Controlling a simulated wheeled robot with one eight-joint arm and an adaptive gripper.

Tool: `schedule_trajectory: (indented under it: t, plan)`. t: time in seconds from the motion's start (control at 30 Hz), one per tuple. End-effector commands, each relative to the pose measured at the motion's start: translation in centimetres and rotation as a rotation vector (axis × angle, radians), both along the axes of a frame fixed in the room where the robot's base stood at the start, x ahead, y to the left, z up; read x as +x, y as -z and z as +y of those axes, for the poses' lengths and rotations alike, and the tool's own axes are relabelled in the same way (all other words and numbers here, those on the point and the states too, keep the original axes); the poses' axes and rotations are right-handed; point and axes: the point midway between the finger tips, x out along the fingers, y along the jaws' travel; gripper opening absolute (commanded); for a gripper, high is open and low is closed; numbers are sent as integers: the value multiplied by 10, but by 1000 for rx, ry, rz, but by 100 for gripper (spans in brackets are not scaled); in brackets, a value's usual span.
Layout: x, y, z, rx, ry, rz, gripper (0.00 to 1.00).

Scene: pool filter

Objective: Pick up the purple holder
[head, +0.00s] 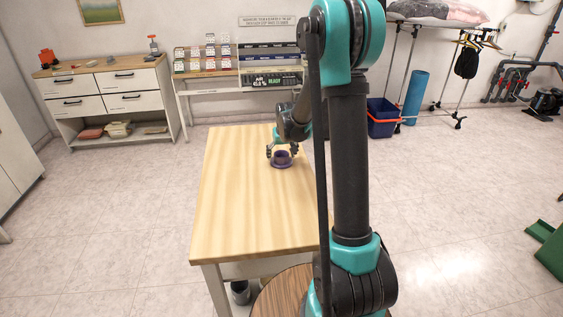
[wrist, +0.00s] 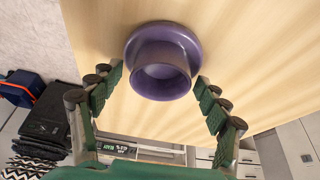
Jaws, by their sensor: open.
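The purple holder (head: 281,162) stands on the light wooden table toward its far end. It is a short round cup on a wider flange, and its hollow opening faces the camera in the wrist view (wrist: 165,64). My gripper (head: 282,152) is at the holder, just behind it in the head view. In the wrist view my gripper (wrist: 157,80) is open, with one green-padded finger on the left and one on the right. The left finger is apart from the holder. The right fingertip is close to its edge, and I cannot tell whether it touches.
The wooden table (head: 235,195) is otherwise bare, with free room left of and in front of the holder. A round wooden top (head: 285,292) stands at the near edge. A blue bin (head: 382,118), a white drawer cabinet (head: 105,97) and a display desk (head: 205,82) stand beyond.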

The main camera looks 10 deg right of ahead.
Motion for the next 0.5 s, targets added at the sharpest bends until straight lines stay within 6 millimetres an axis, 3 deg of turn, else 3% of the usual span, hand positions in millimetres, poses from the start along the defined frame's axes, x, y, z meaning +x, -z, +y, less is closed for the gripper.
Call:
schedule_trajectory:
  t: [0.17, 0.5]
  plan:
    - [0, 0, 0, 0, 0, 0, 76]
    - [0, 0, 0, 0, 0, 0, 34]
